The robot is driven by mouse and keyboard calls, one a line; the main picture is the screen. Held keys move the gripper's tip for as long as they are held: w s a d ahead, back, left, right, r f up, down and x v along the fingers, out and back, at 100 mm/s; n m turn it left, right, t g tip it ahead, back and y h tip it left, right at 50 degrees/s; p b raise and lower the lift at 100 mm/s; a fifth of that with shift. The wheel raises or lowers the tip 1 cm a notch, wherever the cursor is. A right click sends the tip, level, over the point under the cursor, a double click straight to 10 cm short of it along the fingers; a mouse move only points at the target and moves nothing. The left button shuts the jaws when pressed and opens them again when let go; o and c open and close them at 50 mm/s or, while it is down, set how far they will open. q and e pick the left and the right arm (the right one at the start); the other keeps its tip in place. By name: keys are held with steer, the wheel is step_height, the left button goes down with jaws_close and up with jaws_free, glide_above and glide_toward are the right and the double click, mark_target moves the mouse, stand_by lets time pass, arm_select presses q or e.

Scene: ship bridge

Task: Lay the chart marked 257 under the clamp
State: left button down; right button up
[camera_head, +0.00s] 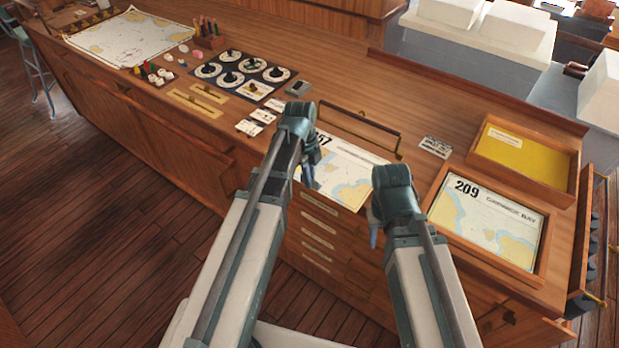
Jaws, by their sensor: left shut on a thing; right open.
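The chart marked 257 (345,172) lies at the front of the desk, with "57" readable and the first digit hidden by my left arm. My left gripper (311,178) is shut on its left side, near the front edge. The clamp (361,126) is a dark bar with brass ends, standing raised just behind the chart's far edge. I cannot tell whether that edge reaches beneath the bar. My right gripper (373,230) is open and empty at the desk's front edge, beside the chart's right front corner; its fingers are mostly hidden by its wrist.
A wooden tray (548,264) at right holds a chart marked 209 (485,218). Behind it is a yellow-bottomed tray (520,153). Dials (243,74), small cards (256,121) and a large chart (130,37) occupy the left. Bare desk lies behind the clamp.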

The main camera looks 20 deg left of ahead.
arm_select(q)
steer(key=shift+f+b, duration=0.3)
steer(key=shift+f, duration=0.05)
steer(key=c, duration=0.9)
jaws_free()
steer(key=shift+r, duration=0.15)
steer(key=r+p, duration=0.4)
steer(key=a+r+p, duration=0.1)
steer(key=r+p, duration=0.8)
steer(key=shift+w+a+r+p, duration=0.25)
steer(key=shift+a+p, duration=0.05)
steer(key=shift+p, duration=0.1)
steer(key=shift+d+f, duration=0.1)
